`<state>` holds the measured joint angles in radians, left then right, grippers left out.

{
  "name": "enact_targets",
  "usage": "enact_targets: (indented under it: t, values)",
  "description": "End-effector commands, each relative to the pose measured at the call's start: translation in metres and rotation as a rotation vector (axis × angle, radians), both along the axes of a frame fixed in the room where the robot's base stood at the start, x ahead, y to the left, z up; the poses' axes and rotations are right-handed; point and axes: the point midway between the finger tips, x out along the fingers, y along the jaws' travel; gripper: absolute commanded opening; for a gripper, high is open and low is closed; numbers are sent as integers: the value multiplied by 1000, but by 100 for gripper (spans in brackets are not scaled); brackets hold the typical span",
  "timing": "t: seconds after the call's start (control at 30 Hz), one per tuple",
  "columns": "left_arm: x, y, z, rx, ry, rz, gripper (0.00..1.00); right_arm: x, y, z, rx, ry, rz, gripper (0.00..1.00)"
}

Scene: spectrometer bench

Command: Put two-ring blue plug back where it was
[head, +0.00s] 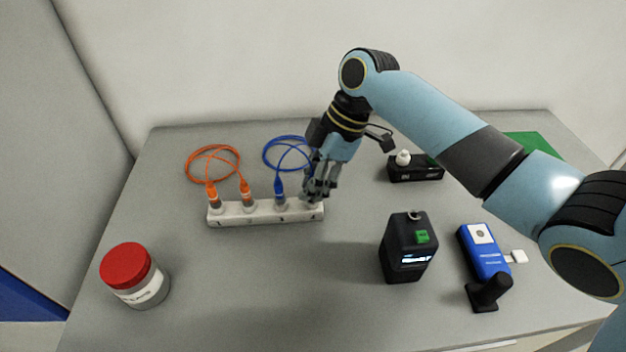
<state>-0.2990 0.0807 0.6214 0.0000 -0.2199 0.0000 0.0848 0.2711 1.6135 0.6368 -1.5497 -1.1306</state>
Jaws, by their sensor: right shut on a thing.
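A white strip (265,214) with several sockets lies across the middle of the bench. A blue cable (283,152) loops behind its right part. One blue plug (279,187) stands upright in the strip, left of my right gripper. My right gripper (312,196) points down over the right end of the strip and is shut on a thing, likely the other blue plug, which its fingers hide. I cannot make out rings on either blue plug, nor whether the held one is seated. My left gripper is not in view.
An orange cable (214,147) has two plugs in the strip's left part. A red-lidded jar (136,274) stands front left. A black box (408,247), a blue device (483,250) and a black stand (488,291) are at the right. A low black unit (415,172) sits behind.

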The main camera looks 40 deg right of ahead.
Motion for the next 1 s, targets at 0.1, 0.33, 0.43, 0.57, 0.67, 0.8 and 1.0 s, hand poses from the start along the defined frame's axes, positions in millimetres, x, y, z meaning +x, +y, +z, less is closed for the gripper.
enact_targets:
  t: [0.1, 0.33, 0.43, 0.57, 0.67, 0.8, 1.0]
  values:
    - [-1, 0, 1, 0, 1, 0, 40, 0, 0, -5, -1, -2, 1, 0]
    - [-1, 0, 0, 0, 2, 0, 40, 0, 0, -6, -1, -1, 1, 0]
    - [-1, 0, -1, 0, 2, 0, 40, 0, 0, -8, -1, -1, 1, 21]
    - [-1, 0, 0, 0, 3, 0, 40, 0, 0, -8, -1, -1, 1, 38]
    - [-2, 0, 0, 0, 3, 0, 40, 0, 0, -7, -1, -1, 1, 42]
    - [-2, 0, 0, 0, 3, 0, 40, 0, 0, -7, -1, -1, 1, 42]
    - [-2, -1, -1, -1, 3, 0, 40, -1, -5, 4, -3, -4, 0, 42]
